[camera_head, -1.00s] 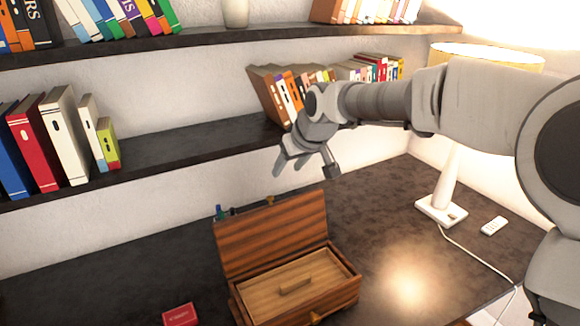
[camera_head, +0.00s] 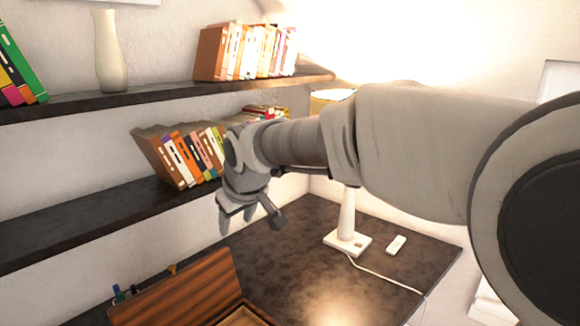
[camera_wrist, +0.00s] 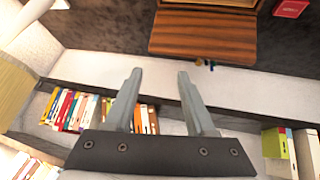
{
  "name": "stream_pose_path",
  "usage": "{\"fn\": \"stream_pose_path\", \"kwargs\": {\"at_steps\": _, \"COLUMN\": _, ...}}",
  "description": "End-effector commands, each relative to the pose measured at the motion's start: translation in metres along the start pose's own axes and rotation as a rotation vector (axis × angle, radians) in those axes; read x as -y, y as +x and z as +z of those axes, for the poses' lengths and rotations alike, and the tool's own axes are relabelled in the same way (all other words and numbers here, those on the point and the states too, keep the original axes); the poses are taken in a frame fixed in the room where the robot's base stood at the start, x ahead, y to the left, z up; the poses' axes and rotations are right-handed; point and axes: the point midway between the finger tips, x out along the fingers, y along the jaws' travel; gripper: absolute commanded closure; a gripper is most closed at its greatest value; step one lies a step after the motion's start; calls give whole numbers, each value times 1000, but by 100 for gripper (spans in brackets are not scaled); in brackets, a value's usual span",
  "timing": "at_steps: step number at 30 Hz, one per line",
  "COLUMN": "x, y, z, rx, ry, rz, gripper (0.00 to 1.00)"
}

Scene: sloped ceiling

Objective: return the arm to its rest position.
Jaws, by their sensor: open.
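My gripper (camera_head: 250,217) hangs in the air above the dark desk, in front of the lower shelf. Its fingers are apart with nothing between them. In the wrist view my gripper (camera_wrist: 160,92) also shows two spread, empty fingers, with the wall and shelf books beyond them. My arm stretches across the head view from the right edge to the gripper.
The desk (camera_head: 290,243) holds an open wooden box (camera_head: 190,291), a white lamp (camera_head: 346,226) with a cord and a small white remote (camera_head: 396,243). Shelves carry leaning books (camera_head: 180,158) and a vase (camera_head: 110,55). A red box (camera_wrist: 291,8) shows in the wrist view.

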Motion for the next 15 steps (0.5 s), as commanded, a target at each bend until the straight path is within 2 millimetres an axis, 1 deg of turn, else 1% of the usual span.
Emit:
{"fn": "stream_pose_path", "kwargs": {"at_steps": 1, "x": -14, "y": -17, "z": 15, "rx": 5, "ry": 17, "rz": 46, "gripper": 45}}
{"fn": "stream_pose_path", "kwargs": {"at_steps": 3, "x": -32, "y": -38, "z": 35, "rx": 14, "ry": 45, "rz": 99, "gripper": 45}}
{"fn": "stream_pose_path", "kwargs": {"at_steps": 5, "x": -46, "y": -56, "z": 54, "rx": 21, "ry": 74, "rz": 142, "gripper": 45}}
{"fn": "stream_pose_path", "kwargs": {"at_steps": 6, "x": -54, "y": -68, "z": 66, "rx": 25, "ry": 94, "rz": 169, "gripper": 45}}
{"fn": "stream_pose_path", "kwargs": {"at_steps": 8, "x": -66, "y": -85, "z": 86, "rx": 28, "ry": 128, "rz": 206, "gripper": 45}}
{"fn": "stream_pose_path", "kwargs": {"at_steps": 9, "x": -72, "y": -97, "z": 100, "rx": 30, "ry": 153, "rz": 229, "gripper": 45}}
{"fn": "stream_pose_path", "kwargs": {"at_steps": 11, "x": -79, "y": -113, "z": 123, "rx": 34, "ry": 194, "rz": 258, "gripper": 45}}
{"fn": "stream_pose_path", "kwargs": {"at_steps": 12, "x": -83, "y": -122, "z": 138, "rx": 37, "ry": 224, "rz": 273, "gripper": 45}}
{"fn": "stream_pose_path", "kwargs": {"at_steps": 14, "x": -85, "y": -136, "z": 163, "rx": 43, "ry": 276, "rz": 290, "gripper": 45}}
{"fn": "stream_pose_path", "kwargs": {"at_steps": 15, "x": -84, "y": -143, "z": 181, "rx": 50, "ry": 316, "rz": 296, "gripper": 45}}
